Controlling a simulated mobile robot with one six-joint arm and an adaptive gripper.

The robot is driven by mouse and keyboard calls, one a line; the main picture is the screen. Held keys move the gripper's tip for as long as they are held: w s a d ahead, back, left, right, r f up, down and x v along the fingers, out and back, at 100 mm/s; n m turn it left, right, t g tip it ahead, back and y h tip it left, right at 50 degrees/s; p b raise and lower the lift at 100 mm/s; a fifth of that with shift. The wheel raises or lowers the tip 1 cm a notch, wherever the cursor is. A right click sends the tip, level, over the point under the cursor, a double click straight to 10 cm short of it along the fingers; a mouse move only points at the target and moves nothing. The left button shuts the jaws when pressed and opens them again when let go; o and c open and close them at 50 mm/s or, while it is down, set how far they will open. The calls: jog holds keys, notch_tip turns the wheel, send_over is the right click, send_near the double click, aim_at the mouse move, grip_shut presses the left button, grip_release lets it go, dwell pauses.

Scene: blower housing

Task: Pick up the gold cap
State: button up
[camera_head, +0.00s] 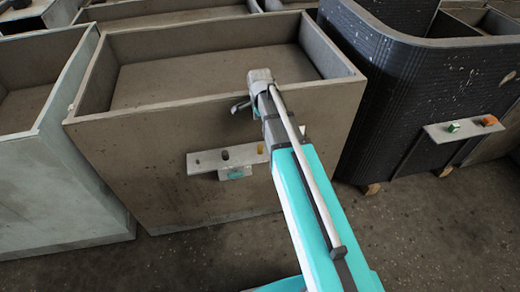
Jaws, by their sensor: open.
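A small gold piece that looks like the gold cap (261,148) stands on a narrow grey shelf (205,166) on the front of the brown bin. It sits just left of my arm, which covers the shelf's right part. My gripper (240,106) is open, near the bin's front wall, above and slightly left of the gold piece in the picture. Its fingers are small and partly hidden by my wrist. I see nothing between them.
A dark cap (225,155) stands on the same shelf, left of the gold piece. A teal-marked block (235,173) is below it. A right-hand shelf (468,130) on the black bin (400,90) holds a green-and-white piece (453,127) and an orange one (489,121).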

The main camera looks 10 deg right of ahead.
aim_at(260, 147)
dwell(0.3)
notch_tip(260, 147, down, 9)
jog(key=b, duration=0.8)
jog(key=shift+r+b, duration=0.2)
jog(key=shift+b, duration=0.15)
jog(key=shift+f, duration=0.1)
jog(key=shift+s+f+b, duration=0.1)
jog(key=shift+f+b, duration=2.4)
jog(key=shift+b, duration=0.1)
jog(key=c, duration=1)
